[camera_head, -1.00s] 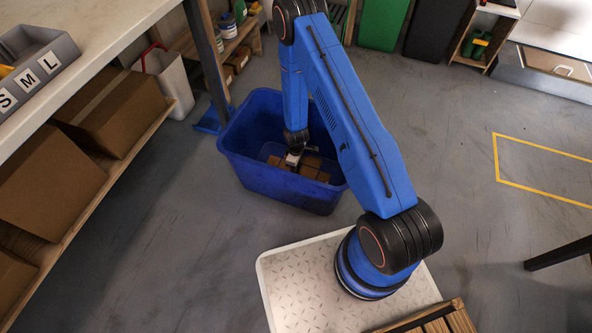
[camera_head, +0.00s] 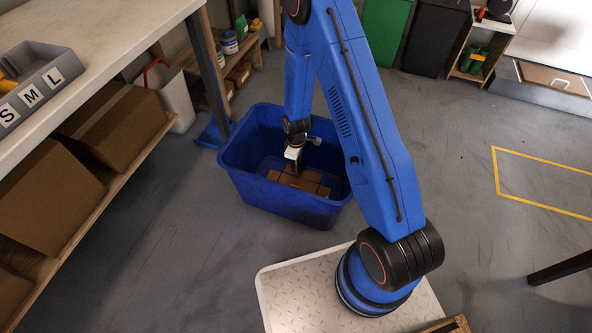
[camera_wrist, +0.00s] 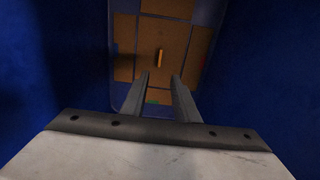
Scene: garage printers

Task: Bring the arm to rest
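My gripper (camera_head: 294,160) hangs inside a blue bin (camera_head: 262,191) on the floor, above the brown cardboard pieces (camera_head: 302,181) at its bottom. In the wrist view my gripper's two fingers (camera_wrist: 160,78) stand apart, with nothing visibly held between them. Beyond them lie flat brown cardboard pieces (camera_wrist: 202,45), with a small orange strip (camera_wrist: 159,58) on the middle one. A small green patch shows low between the fingers. The bin's blue walls (camera_wrist: 262,80) rise on both sides of the wrist view.
A workbench (camera_head: 104,49) at the left bears a grey S-M-L tray (camera_head: 50,88); large cardboard boxes (camera_head: 110,125) sit on its lower shelf.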

